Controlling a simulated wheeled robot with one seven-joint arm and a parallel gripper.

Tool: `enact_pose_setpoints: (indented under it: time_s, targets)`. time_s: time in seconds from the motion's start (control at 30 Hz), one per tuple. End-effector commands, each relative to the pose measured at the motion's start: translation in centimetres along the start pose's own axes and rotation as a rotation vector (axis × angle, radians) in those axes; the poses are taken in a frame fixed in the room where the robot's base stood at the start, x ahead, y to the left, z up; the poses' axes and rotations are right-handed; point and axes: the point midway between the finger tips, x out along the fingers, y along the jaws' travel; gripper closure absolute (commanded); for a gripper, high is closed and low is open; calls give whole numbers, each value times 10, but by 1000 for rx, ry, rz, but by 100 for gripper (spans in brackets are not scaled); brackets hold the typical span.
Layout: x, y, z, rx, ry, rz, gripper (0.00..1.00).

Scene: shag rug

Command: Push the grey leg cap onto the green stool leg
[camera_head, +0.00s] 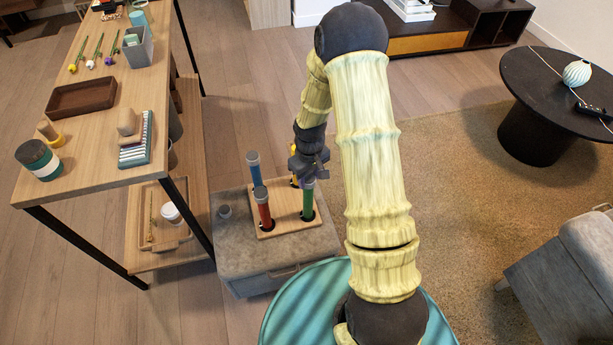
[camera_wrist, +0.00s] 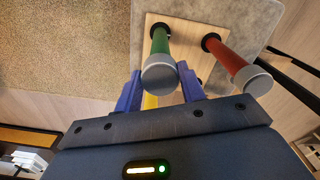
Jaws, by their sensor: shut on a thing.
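The green stool leg (camera_head: 308,203) stands upright in the wooden stool board (camera_head: 267,222). In the wrist view the green leg (camera_wrist: 160,42) runs up to the grey leg cap (camera_wrist: 159,77), which is at its end and in line with it. My gripper (camera_wrist: 160,88) has its blue fingers shut on the cap, one on each side. In the head view my gripper (camera_head: 309,168) is over the top of the green leg and hides most of the cap. I cannot tell how far the cap is seated.
A red leg (camera_head: 264,211) and a blue leg (camera_head: 255,172), both grey-capped, stand close by. A yellow leg (camera_wrist: 150,101) is partly hidden. Another grey cap (camera_head: 224,211) lies on the grey ottoman (camera_head: 240,262). A wooden table (camera_head: 95,180) stands at left.

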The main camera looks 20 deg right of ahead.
Motion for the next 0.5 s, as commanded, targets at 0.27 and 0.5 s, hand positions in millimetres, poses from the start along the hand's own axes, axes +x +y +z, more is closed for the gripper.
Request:
enact_pose_setpoints:
  time_s: [0.27,0.5]
  targets:
    - [4,0,0,0,0,0,81]
    - [7,0,0,0,0,0,81]
